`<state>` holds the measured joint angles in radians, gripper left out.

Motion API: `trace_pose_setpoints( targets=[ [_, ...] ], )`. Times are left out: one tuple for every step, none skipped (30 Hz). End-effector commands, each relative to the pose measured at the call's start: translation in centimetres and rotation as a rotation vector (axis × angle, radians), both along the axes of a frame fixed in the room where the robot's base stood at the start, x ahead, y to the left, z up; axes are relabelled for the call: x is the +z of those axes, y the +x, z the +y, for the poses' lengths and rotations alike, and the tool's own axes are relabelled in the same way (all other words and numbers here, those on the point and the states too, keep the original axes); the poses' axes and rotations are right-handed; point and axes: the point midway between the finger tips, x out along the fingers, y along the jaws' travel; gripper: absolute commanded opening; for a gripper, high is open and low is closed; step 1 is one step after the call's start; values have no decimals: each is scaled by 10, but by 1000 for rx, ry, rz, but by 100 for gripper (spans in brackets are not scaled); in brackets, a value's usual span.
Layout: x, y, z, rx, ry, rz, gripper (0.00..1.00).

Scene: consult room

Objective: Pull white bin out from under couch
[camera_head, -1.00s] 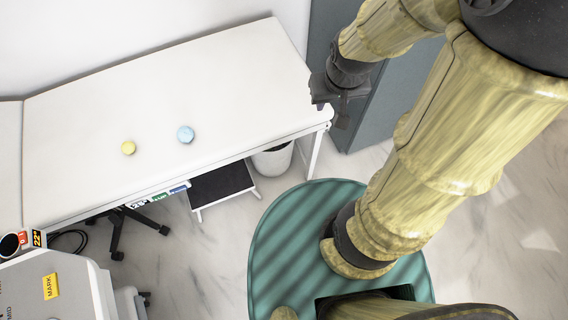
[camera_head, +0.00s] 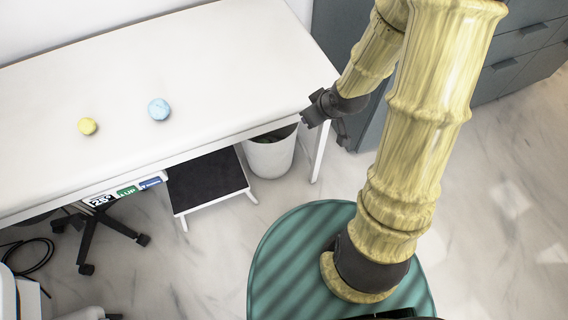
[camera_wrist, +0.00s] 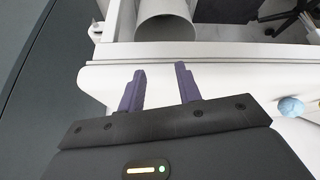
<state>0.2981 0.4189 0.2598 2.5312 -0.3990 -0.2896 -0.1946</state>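The white bin (camera_head: 270,157) stands on the floor under the right end of the white couch (camera_head: 215,60). Its upper back part is hidden by the couch edge, and something dark green shows inside its mouth. My gripper (camera_head: 322,128) is by the couch's front right corner, above and to the right of the bin and apart from it. In the wrist view my gripper (camera_wrist: 160,76) has its two fingers spread with nothing between them. The bin (camera_wrist: 165,22) shows past the fingertips, beyond the couch's edge (camera_wrist: 215,52).
A black-topped step stool (camera_head: 208,183) stands just left of the bin. A couch leg (camera_head: 320,152) is to its right. A grey cabinet (camera_head: 365,122) stands beyond the couch's right end. Yellow (camera_head: 87,126) and blue (camera_head: 159,109) balls lie on the couch. Floor before the bin is clear.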

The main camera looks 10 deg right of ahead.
Motion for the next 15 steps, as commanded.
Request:
trace_pose_setpoints(
  targets=[
    [-32, 3, 3, 21, 15, -12, 34],
    [-42, 4, 5, 34, 23, -22, 34],
    [-54, 7, 7, 53, 35, -37, 34],
    [-64, 9, 9, 65, 44, -46, 34],
    [-73, 10, 11, 78, 54, -58, 34],
    [-85, 12, 15, 96, 67, -74, 34],
    [-94, 14, 17, 108, 78, -84, 34],
    [-103, 16, 19, 119, 89, -96, 34],
    [-115, 18, 22, 134, 105, -113, 34],
    [-123, 19, 25, 147, 115, -124, 34],
    [-132, 20, 27, 158, 128, -137, 34],
    [-143, 22, 30, 170, 145, -154, 34],
    [-151, 23, 33, 182, 158, -165, 34],
    [-159, 24, 35, 192, 170, -179, 34],
    [-170, 26, 38, 204, 188, -197, 34]
  ],
)
